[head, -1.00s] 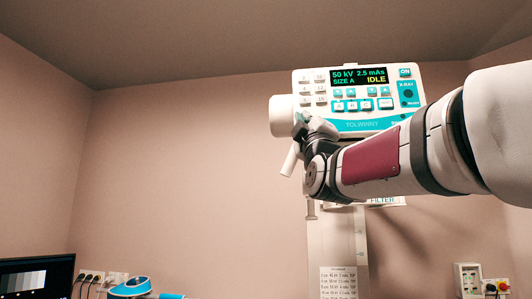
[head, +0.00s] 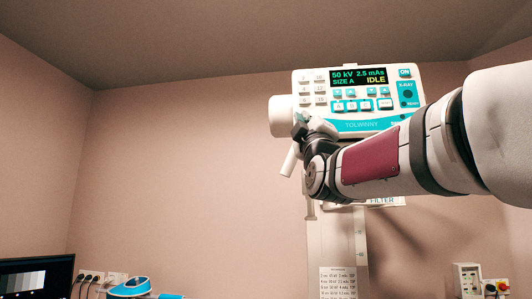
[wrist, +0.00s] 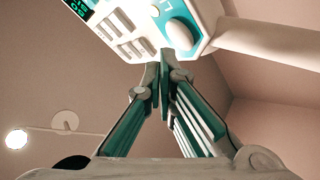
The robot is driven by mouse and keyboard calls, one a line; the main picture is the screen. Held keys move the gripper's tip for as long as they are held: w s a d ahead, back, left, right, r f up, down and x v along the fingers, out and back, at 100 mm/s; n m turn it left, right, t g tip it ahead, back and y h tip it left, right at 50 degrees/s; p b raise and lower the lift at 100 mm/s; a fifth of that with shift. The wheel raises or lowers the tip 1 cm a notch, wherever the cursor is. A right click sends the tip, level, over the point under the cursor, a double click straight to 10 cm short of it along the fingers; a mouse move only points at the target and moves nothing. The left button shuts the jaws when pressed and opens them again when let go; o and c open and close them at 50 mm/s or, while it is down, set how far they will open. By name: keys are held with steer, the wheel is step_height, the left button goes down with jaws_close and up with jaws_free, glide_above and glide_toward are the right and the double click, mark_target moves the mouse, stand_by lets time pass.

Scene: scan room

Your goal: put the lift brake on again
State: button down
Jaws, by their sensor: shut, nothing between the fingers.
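The white and teal x-ray unit (head: 360,126) is high on a wall column, its display reading 50 kV, 2.5 mAs, SIZE A, IDLE. A white cylinder (head: 281,112) sticks out at its left, with a thin pale bar (head: 291,158) slanting below. My gripper (head: 301,122) is in front of the unit's lower left corner. In the wrist view my gripper (wrist: 164,62) is shut and empty, its tips near the unit's edge. Close beyond them is a white oval knob (wrist: 180,33) on a teal patch. I cannot tell for certain which part is the lift brake.
The white column (head: 322,240) carries a printed chart (head: 338,283). A monitor (head: 35,278) and a teal and white device (head: 130,287) are at lower left. A wall box (head: 467,279) is at lower right. The space left of the unit is clear.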

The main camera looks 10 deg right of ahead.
steer(key=shift+w, duration=0.15)
steer(key=shift+w+d+b, duration=0.15)
steer(key=shift+w+b, duration=0.1)
steer(key=shift+b, duration=0.05)
steer(key=shift+w+d, duration=0.1)
steer(key=shift+w, duration=0.3)
stand_by(0.6)
steer(key=shift+s, duration=0.15)
steer(key=shift+s+a+b, duration=0.25)
steer(key=shift+s+b, duration=0.15)
steer(key=shift+s, duration=0.25)
steer(key=s, duration=0.1)
steer(key=s+a, duration=0.1)
steer(key=s, duration=0.2)
steer(key=shift+s+a, duration=0.25)
steer(key=shift+s, duration=0.1)
stand_by(0.9)
